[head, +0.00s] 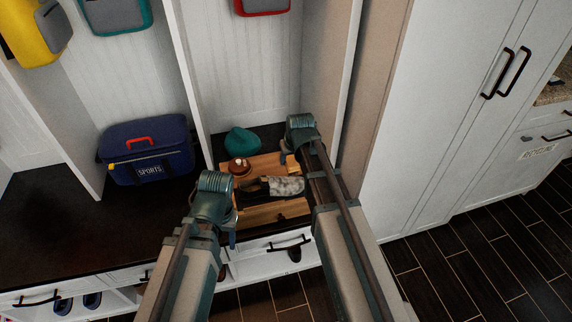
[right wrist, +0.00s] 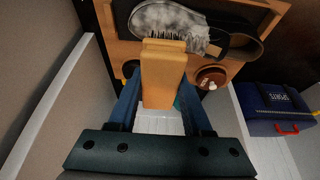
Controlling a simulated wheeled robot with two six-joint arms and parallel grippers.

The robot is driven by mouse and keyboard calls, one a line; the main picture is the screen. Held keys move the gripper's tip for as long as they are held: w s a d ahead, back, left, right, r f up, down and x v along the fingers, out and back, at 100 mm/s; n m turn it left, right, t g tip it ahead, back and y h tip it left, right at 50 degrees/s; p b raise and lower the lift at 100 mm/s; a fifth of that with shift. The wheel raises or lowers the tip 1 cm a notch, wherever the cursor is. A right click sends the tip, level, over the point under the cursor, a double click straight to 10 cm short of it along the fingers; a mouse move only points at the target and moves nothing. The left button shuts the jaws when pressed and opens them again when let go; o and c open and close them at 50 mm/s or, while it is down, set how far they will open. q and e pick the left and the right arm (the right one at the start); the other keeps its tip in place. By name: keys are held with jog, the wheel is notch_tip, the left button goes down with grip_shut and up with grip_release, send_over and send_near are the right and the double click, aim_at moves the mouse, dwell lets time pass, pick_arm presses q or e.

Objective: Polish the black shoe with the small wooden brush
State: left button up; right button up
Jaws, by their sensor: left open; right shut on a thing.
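The black shoe (head: 256,188) lies on its wooden board (head: 262,214) on the dark bench. Its toe half is covered in a mottled grey-white film, also seen in the right wrist view (right wrist: 168,18). My right gripper (head: 288,158) is shut on the small wooden brush (right wrist: 163,78), which is close to the shoe's whitish part. The bristles are mostly hidden, so I cannot tell whether they touch it. My left gripper (head: 232,238) is open and empty, in front of the board's left side.
A round brown tin (head: 239,167) with something white on it stands on the board behind the shoe. A teal item (head: 242,142) is behind the tin. A blue sports bag (head: 147,150) sits left on the bench. An upright panel (head: 345,90) stands close to my right arm.

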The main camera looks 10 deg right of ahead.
jog(key=shift+a+f+b, duration=0.15)
jog(key=shift+f+b, duration=1.05)
jog(key=shift+f, duration=0.05)
jog(key=shift+a+f+b, duration=0.2)
jog(key=shift+f+b, duration=1)
jog(key=shift+f, duration=0.1)
jog(key=shift+a+f+b, duration=0.15)
jog(key=shift+f+b, duration=1.05)
jog(key=shift+f, duration=0.05)
jog(key=shift+r, duration=0.15)
jog(key=shift+r+p, duration=0.5)
jog(key=shift+p, duration=0.15)
jog(key=shift+d, duration=0.15)
jog(key=shift+d, duration=0.45)
jog(key=shift+f+b, duration=0.7)
jog(key=shift+f, duration=0.05)
jog(key=shift+w+a, duration=0.15)
jog(key=shift+w, duration=1.7)
